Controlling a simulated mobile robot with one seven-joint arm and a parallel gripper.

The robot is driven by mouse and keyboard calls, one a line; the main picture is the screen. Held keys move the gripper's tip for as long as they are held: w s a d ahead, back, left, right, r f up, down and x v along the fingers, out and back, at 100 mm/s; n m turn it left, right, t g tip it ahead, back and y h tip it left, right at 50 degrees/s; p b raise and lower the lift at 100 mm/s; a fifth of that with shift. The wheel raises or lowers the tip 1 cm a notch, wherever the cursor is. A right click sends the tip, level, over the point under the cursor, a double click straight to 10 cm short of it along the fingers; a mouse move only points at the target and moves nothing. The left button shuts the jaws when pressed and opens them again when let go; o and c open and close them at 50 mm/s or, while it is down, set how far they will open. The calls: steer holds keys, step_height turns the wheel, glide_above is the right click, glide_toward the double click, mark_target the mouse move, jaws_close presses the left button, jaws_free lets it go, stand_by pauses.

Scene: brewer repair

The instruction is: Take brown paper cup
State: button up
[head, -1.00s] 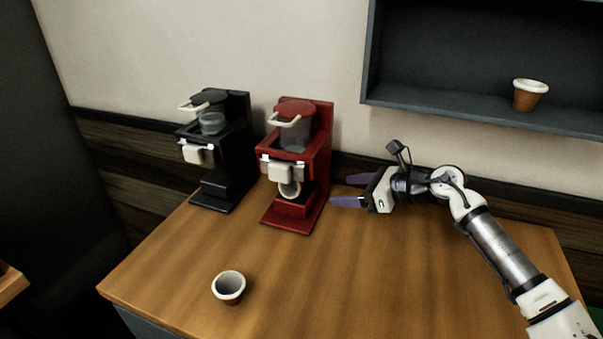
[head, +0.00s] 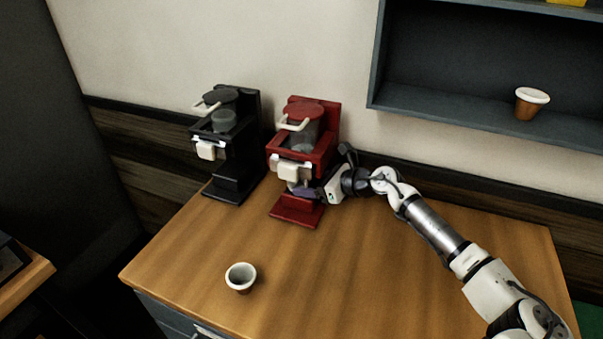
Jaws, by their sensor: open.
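A small pale cup (head: 301,184) stands in that bay under the white-fronted holder. It is mostly hidden by my fingers, so I cannot tell whether they touch it or straddle it. A brown cup with a white rim (head: 241,277) stands upright and empty near the table's front left. Another brown cup with a white rim (head: 530,103) stands on the wall shelf.
A black brewer (head: 227,145) stands just left of the red one. The wooden table (head: 400,270) is clear in the middle and at the right. The dark wall shelf (head: 440,107) juts out at the upper right.

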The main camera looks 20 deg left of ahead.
steer(key=shift+w+a+f, duration=0.15)
steer(key=shift+a+f, duration=0.2)
steer(key=shift+a, duration=0.25)
steer(key=c, duration=1)
steer(key=shift+b, duration=0.65)
steer(key=shift+c, duration=0.2)
